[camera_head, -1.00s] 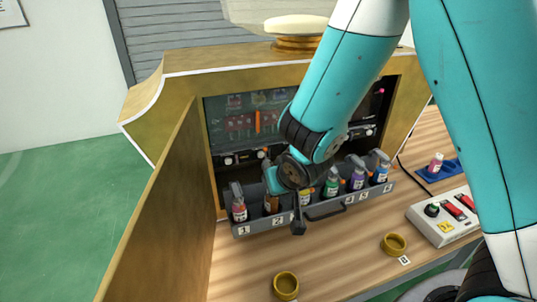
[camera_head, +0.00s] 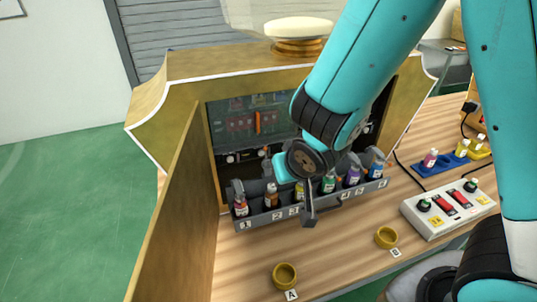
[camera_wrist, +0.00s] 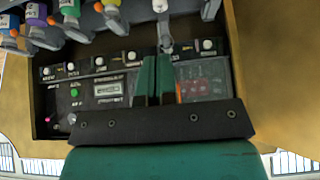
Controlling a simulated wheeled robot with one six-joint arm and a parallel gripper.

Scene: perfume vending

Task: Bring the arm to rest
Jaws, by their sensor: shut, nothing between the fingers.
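My teal arm reaches down from the upper right and hides part of the rack and cabinet. Several small pump bottles stand in the rack, among them a red-orange one (camera_head: 240,205), a green one (camera_head: 328,184), a purple one (camera_head: 353,174) and a blue one (camera_head: 376,170). Some also show at the upper left of the wrist view.
The open cabinet (camera_head: 150,108) has a door panel (camera_head: 172,225) standing at left. Brass cups stand at A (camera_head: 285,276) and B (camera_head: 386,238) on the wooden counter. A white switch box (camera_head: 447,208) and a blue tray (camera_head: 432,168) are at right. Counter left of A is clear.

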